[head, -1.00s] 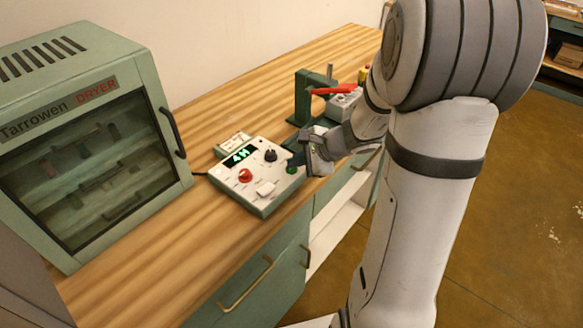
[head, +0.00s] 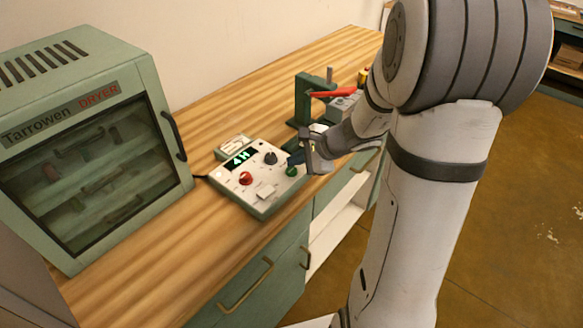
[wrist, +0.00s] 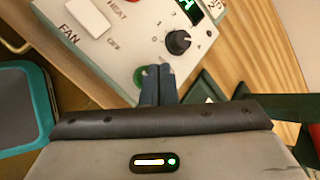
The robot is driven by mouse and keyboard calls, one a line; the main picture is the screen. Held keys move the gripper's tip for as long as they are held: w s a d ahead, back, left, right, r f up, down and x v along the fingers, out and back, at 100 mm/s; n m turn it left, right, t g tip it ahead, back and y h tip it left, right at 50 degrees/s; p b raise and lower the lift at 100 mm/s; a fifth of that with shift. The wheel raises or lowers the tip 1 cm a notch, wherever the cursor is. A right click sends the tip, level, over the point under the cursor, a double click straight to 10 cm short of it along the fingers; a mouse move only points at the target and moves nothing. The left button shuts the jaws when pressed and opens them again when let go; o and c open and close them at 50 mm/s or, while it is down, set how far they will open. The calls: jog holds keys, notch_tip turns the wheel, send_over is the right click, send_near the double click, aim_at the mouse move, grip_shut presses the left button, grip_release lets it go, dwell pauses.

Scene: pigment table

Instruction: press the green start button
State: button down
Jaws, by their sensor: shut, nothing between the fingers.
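The green start button (head: 291,171) is at the right front corner of the white-topped control box (head: 243,192). In the wrist view the green button (wrist: 139,77) is partly hidden behind the fingers. My gripper (head: 292,159) is shut and empty, its dark fingertips just above and beside the button. In the wrist view the closed gripper (wrist: 158,72) points at the panel, its tips overlapping the button's right edge. I cannot tell whether they touch it.
The panel also has a red knob (head: 245,178), a black knob (head: 271,158), a white switch (head: 266,191) and a lit display (head: 240,158) reading 4H. A green dryer (head: 95,150) stands left. A green stand with a red lever (head: 335,93) is behind my gripper.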

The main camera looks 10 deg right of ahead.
aim_at(296, 171)
notch_tip(296, 171, up, 5)
jog(key=p, duration=0.3)
jog(key=shift+p, duration=0.4)
dwell(0.7)
jog(key=s+a+r+n+g+h, duration=0.1)
jog(key=s+a+r+n+g, duration=0.1)
jog(key=s+n, duration=0.3)
jog(key=s+a+r+n+g+h, duration=0.1)
jog(key=s+a+r+n, duration=0.1)
jog(key=s+a+n, duration=0.3)
jog(key=s+d+r+n+h, duration=0.3)
jog(key=s+d+n, duration=0.3)
jog(key=s, duration=0.4)
jog(key=shift+s+d+n+h, duration=0.15)
jog(key=shift+n+h, duration=0.55)
jog(key=shift+h, duration=0.2)
